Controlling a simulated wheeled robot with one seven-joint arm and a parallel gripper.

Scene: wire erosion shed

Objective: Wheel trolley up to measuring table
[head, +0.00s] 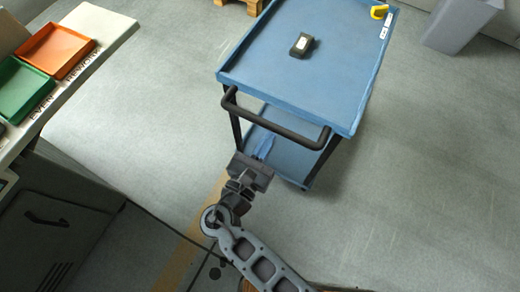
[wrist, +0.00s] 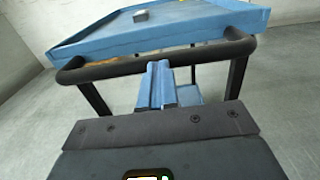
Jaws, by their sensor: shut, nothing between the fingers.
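The blue trolley (head: 330,75) stands at the upper middle of the head view, with a lower shelf (head: 292,158) and dark legs. Its black handle bar (head: 275,122) faces me. The top deck also shows in the wrist view (wrist: 200,28), with the handle (wrist: 115,68) across it. My gripper (head: 264,148) is close to the handle's near side; its blue fingers (wrist: 158,85) are shut with nothing between them. They are not around the bar; I cannot tell whether they touch it. I cannot tell whether the pale-topped bench (head: 100,45) at left is the measuring table.
A dark device (head: 301,45) and a yellow item (head: 379,12) lie on the trolley. An orange tray (head: 55,50) and a green tray (head: 22,90) sit on the bench, above a dark cabinet (head: 55,215). A grey bin (head: 460,22) stands upper right. Floor right of the trolley is clear.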

